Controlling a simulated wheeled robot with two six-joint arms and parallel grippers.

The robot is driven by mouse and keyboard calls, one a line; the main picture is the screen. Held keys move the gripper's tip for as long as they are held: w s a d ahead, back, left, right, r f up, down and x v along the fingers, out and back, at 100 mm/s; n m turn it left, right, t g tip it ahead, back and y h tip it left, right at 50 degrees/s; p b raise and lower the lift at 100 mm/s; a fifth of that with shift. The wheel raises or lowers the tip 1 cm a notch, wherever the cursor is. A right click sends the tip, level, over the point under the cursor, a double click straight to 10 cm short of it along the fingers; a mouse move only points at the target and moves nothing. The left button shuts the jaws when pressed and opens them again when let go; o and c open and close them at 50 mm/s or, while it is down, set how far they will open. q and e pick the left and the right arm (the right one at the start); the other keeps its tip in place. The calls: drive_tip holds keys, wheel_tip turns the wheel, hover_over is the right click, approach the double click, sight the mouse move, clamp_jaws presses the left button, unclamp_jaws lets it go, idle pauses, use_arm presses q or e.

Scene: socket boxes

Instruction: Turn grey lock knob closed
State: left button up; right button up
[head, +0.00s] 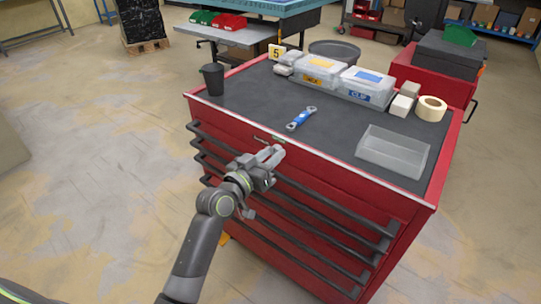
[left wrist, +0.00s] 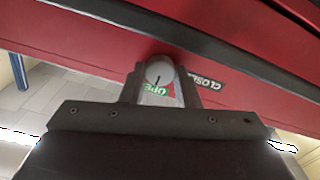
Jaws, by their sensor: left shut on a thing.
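The grey lock knob (left wrist: 159,74) is round with a dark pointer line and sits on the red front of the tool cabinet (head: 300,185). In the left wrist view the knob lies between the fingers of my left gripper (left wrist: 160,88), which are shut on it. The green label beside it reads "OPE", partly hidden. A dark label reading "CLOSED" (left wrist: 203,83), partly cut, lies to the right. In the head view my left gripper (head: 273,155) touches the cabinet's upper front, and hides the knob. My right gripper is not in view.
Black drawer handles (head: 330,240) run across the cabinet front below my gripper.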

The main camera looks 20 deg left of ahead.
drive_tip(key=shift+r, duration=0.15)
use_arm(q)
drive_tip(key=shift+r+n+p, duration=0.1)
drive_tip(key=shift+n+p, duration=0.45)
drive_tip(key=shift+n, duration=0.15)
drive_tip(key=shift+n+p, duration=0.75)
drive_tip(key=shift+n, duration=0.45)
drive_tip(key=n+p, duration=0.1)
drive_tip(key=n, duration=0.1)
drive_tip(key=shift+n, duration=0.3)
drive_tip(key=shift+n+p, duration=0.7)
drive_tip(key=shift+n, duration=0.3)
drive_tip(key=n+p, duration=0.2)
drive_tip(key=n, duration=0.3)
drive_tip(key=shift+n+p, duration=0.95)
drive_tip(key=shift+n, duration=1.35)
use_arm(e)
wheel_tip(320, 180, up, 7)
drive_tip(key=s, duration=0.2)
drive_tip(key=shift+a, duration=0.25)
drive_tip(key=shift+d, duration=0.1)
